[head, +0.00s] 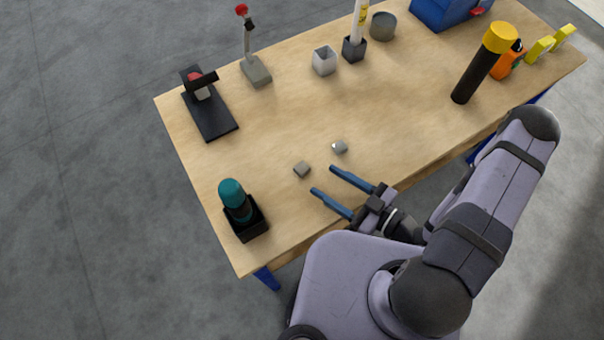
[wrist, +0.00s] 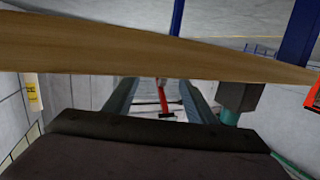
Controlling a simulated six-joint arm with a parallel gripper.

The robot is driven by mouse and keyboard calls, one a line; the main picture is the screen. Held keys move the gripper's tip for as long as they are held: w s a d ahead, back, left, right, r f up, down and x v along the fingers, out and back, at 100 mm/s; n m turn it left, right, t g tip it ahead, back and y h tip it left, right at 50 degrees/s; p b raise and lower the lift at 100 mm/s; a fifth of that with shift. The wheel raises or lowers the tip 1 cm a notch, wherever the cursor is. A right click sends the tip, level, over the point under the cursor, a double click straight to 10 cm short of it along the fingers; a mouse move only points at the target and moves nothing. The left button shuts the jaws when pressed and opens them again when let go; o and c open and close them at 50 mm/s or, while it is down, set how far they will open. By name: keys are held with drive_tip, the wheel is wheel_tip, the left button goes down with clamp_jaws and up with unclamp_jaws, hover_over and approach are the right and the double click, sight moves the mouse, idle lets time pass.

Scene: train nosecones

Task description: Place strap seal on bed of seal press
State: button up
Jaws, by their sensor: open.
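Two small grey metal pieces that look like strap seals lie on the bench: a squarish one (head: 302,169) and a rounder one (head: 339,146). My gripper (head: 322,179) is open and empty, its two blue fingers pointing toward the squarish piece from the front edge. In the wrist view the fingers (wrist: 157,103) are spread apart. A black flat-based device with a red part (head: 212,115) stands at the back left. A grey-based lever device with a red knob (head: 256,71) stands beside it. I cannot tell for certain which is the seal press.
A teal-topped item in a black holder (head: 245,222) stands at the front left. A grey cup (head: 324,61), a grey tin (head: 383,26) and a blue box (head: 436,12) line the back. A black-and-yellow torch-like cylinder (head: 477,77) stands right.

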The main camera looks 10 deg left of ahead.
sight(306, 170)
drive_tip(key=shift+d+f+n+g, duration=0.1)
drive_tip(key=shift+f+n+g, duration=0.05)
drive_tip(key=shift+n+g, duration=0.15)
drive_tip(key=shift+a, duration=0.3)
drive_tip(key=shift+w+a+f, duration=0.15)
drive_tip(key=shift+w+a, duration=0.2)
drive_tip(key=shift+a, duration=0.3)
drive_tip(key=shift+p, duration=0.3)
drive_tip(key=shift+r+p+x, duration=0.1)
drive_tip(key=shift+p+x, duration=0.45)
drive_tip(key=shift+x, duration=0.2)
drive_tip(key=shift+r+p+x, duration=0.15)
drive_tip(key=shift+p+x, duration=0.35)
drive_tip(key=shift+x, duration=1.4)
drive_tip(key=shift+w+d+f, duration=0.1)
drive_tip(key=shift+f, duration=0.05)
